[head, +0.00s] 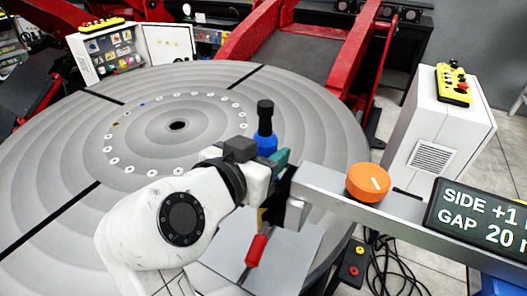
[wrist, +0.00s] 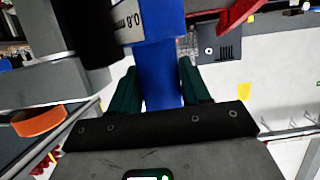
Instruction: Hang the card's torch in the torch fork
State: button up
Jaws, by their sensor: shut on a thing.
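A blue torch (head: 265,144) with a black upper part stands upright in my gripper (head: 274,161). In the wrist view the green fingers press on both sides of its blue body (wrist: 160,78). A white label reading 0.8 mm (wrist: 128,20) is on it. My gripper is over the right part of the round plate (head: 60,165), close to the left end of a grey bar (head: 325,182). I cannot make out which part is the torch fork. The card is not clearly readable.
An orange knob (head: 367,183) sits on the grey bar. A display (head: 480,218) reads SIDE +1 and GAP 20, cut off. A red-handled tool (head: 256,250) is below my gripper. A white cabinet (head: 435,130) with a yellow control box (head: 455,86) stands right. Red frames (head: 350,60) rise behind.

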jog(key=shift+d, duration=0.1)
dwell(0.3)
jog(key=o, duration=1.2)
jog(key=shift+s, duration=0.1)
jog(key=shift+f, duration=0.15)
jog(key=b+v, duration=0.2)
jog(key=v, duration=0.9)
jog(key=shift+b, duration=0.35)
